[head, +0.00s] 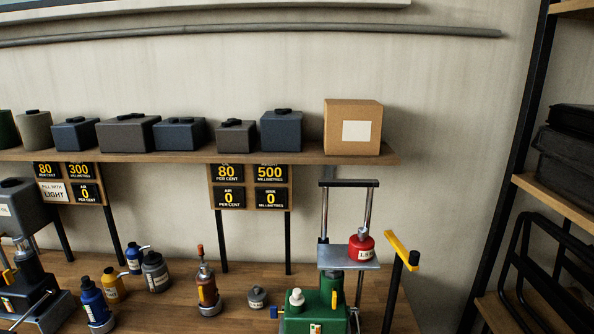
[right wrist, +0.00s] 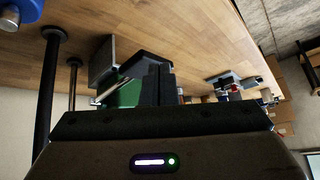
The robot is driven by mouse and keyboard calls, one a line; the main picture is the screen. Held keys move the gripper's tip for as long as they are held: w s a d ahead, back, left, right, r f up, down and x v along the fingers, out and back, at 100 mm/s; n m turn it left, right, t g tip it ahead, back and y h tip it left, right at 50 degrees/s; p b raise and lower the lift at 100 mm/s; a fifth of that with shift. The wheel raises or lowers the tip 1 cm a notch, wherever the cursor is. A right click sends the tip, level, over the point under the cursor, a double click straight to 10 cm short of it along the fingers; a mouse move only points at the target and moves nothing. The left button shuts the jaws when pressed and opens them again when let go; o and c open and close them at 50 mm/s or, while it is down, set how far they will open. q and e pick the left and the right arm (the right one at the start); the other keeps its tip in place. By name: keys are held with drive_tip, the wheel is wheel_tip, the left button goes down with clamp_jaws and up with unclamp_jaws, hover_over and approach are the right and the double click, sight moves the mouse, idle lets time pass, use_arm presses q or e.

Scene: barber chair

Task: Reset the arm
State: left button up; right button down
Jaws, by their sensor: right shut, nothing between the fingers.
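My right gripper (right wrist: 160,82) shows in the right wrist view. Its dark fingers are together with nothing between them. Behind them is a green body (right wrist: 128,93) with a grey plate (right wrist: 101,62) by the wooden surface, partly hidden by the fingers. Neither arm shows in the head view, and my left gripper is in neither view.
A wooden bench (head: 235,290) holds a green press (head: 325,312) with a red weight (head: 361,246) on its plate, a yellow-handled lever (head: 402,248), and several bottles. A shelf (head: 300,157) above carries dark boxes and a cardboard box (head: 352,128). A rack (head: 550,190) stands right.

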drive_tip(key=s+d+f+m+h, duration=0.2)
drive_tip(key=s+d+m, duration=0.1)
drive_tip(key=s, duration=0.6)
drive_tip(key=s+d+f+m+h, duration=0.2)
drive_tip(key=s+d+m, duration=0.15)
drive_tip(key=s, duration=0.55)
drive_tip(key=s+d+f+m+h, duration=0.2)
drive_tip(key=s+d+h, duration=0.15)
drive_tip(key=s, duration=0.45)
drive_tip(key=d+f+g+b, duration=0.25)
drive_tip(key=f+b, duration=0.55)
drive_tip(key=f, duration=2.9)
drive_tip(key=s+d+f+b, duration=0.1)
drive_tip(key=s+f+b, duration=0.2)
drive_tip(key=s+f, duration=0.6)
drive_tip(key=s+d+f+b, duration=0.1)
drive_tip(key=s+f+b, duration=0.2)
drive_tip(key=s+f, duration=0.7)
wheel_tip(320, 180, down, 8)
drive_tip(key=shift+f+y, duration=0.25)
drive_tip(key=shift+y, duration=0.2)
